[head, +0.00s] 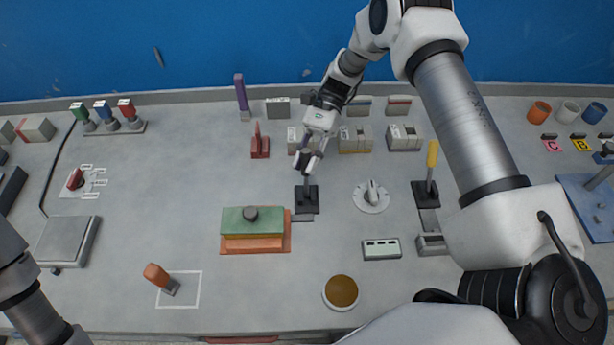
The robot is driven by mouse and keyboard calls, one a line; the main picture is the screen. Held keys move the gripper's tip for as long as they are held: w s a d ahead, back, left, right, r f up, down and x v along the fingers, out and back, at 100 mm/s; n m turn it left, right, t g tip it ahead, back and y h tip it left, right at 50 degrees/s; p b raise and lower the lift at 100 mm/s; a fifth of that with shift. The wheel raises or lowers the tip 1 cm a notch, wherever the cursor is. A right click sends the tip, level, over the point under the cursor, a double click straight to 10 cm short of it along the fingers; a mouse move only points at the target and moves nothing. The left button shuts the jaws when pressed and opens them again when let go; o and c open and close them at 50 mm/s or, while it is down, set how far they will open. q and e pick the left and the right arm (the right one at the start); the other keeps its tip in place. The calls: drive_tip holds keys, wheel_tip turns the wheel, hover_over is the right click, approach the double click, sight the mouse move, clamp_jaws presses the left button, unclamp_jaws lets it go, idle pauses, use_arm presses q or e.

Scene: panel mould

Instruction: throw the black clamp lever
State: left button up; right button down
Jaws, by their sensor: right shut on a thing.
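The black clamp lever (306,189) stands on a black square base, right of the green and orange mould block (253,228). It looks close to upright. My right gripper (307,164) reaches down from the top and is shut on the top of this lever, hiding its grip.
A yellow-handled lever (431,160) on a black base stands to the right, near my right arm. A grey dial (371,196) lies between the two levers. A red upright lever (258,141) is behind. The table's front middle holds a brown round disc (341,292).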

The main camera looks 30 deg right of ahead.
drive_tip(key=shift+w+d+f+m+g+y+b, duration=0.25)
drive_tip(key=shift+w+f+g+y+b, duration=0.2)
drive_tip(key=shift+b, duration=0.6)
drive_tip(key=shift+w+d+f+m+g+y+b, duration=0.2)
drive_tip(key=shift+w+f+g+y+b, duration=0.3)
drive_tip(key=shift+b, duration=0.55)
drive_tip(key=shift+r, duration=0.15)
drive_tip(key=c, duration=1.1)
unclamp_jaws()
drive_tip(key=shift+c, duration=0.2)
drive_tip(key=shift+o, duration=0.9)
drive_tip(key=shift+w+r, duration=0.1)
wheel_tip(320, 180, up, 10)
